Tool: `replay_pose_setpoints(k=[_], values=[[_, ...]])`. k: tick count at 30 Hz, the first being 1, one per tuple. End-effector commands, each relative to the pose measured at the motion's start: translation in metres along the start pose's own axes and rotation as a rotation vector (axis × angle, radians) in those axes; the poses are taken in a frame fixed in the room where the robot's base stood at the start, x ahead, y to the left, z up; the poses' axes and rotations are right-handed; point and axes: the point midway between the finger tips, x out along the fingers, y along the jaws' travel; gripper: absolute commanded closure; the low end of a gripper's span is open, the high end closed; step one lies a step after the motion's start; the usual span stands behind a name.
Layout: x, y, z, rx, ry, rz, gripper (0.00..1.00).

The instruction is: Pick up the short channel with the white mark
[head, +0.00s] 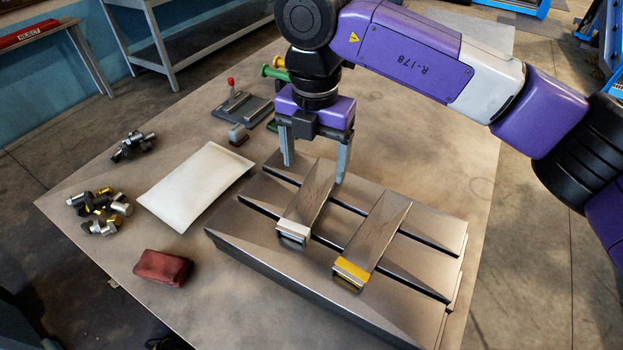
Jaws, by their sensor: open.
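Two metal channels lie side by side across a slotted metal block (275,263) on the table. The channel with the white mark (313,200) is the left one, with the white band on its near end. The channel with the yellow mark (380,226) lies to its right. My gripper (316,170) is open and points down over the far end of the white-marked channel. Its two grey fingers are apart, one to each side of that end. I cannot tell how high the fingertips are above the channel.
A white sheet (195,185) lies left of the block, with a red cloth bundle (162,268) nearer. Small metal parts (100,210) are piled at the left. A grey fixture with a red knob (242,106) stands behind. The table's right side is clear.

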Motion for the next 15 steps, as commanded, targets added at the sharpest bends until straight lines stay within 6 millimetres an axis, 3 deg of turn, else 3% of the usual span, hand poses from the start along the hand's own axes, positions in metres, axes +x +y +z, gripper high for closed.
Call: replay_pose_setpoints(k=[11, 15], values=[[0.035, 0.0, -0.003, 0.0, 0.004, -0.001, 0.22], [0.056, 0.001, -0.005, -0.001, 0.005, -0.002, 0.22]])
